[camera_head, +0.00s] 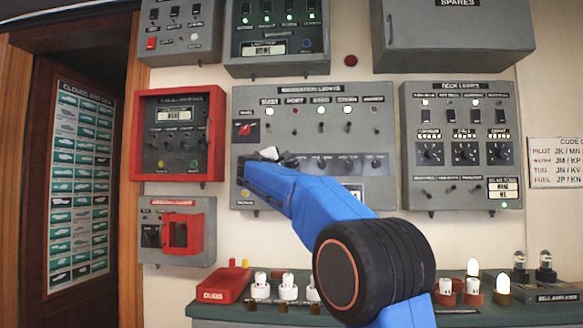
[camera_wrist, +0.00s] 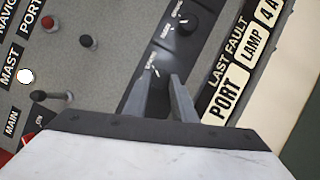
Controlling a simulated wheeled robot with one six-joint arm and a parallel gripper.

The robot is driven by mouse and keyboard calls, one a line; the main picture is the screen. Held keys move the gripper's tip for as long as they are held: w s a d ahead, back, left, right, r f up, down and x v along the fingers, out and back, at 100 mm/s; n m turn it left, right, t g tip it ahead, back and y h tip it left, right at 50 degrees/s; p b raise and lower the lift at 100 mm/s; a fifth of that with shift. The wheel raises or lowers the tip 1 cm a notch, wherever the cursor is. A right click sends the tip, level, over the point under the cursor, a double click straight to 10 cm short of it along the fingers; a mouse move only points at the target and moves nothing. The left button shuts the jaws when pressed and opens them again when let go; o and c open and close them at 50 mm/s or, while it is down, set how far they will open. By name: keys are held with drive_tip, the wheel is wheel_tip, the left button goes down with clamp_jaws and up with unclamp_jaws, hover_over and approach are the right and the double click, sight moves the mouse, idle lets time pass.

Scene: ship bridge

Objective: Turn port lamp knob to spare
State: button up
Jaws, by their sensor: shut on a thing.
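The navigation lights panel (camera_head: 270,140) is a grey box with a row of lamps and switches. My gripper (camera_wrist: 163,78) is at the dark knob strip in line with that column. The neighbouring black knob (camera_wrist: 187,22) shows clear of the fingers. A last fault label (camera_wrist: 228,95) reads port lamp.
My blue arm covers the panel's lower middle in the head view. The deck lights panel (camera_head: 458,140) is to the right and a red-framed box (camera_head: 180,93) to the left. A bench (camera_head: 250,311) below bears several bulbs and a red tray (camera_head: 223,287).

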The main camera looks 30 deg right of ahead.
drive_tip(key=o, duration=1)
drive_tip(key=shift+o, duration=0.2)
drive_tip(key=shift+a, duration=0.1)
drive_tip(key=v, duration=1.7)
drive_tip(key=shift+a+f, duration=0.1)
drive_tip(key=shift+f, duration=0.05)
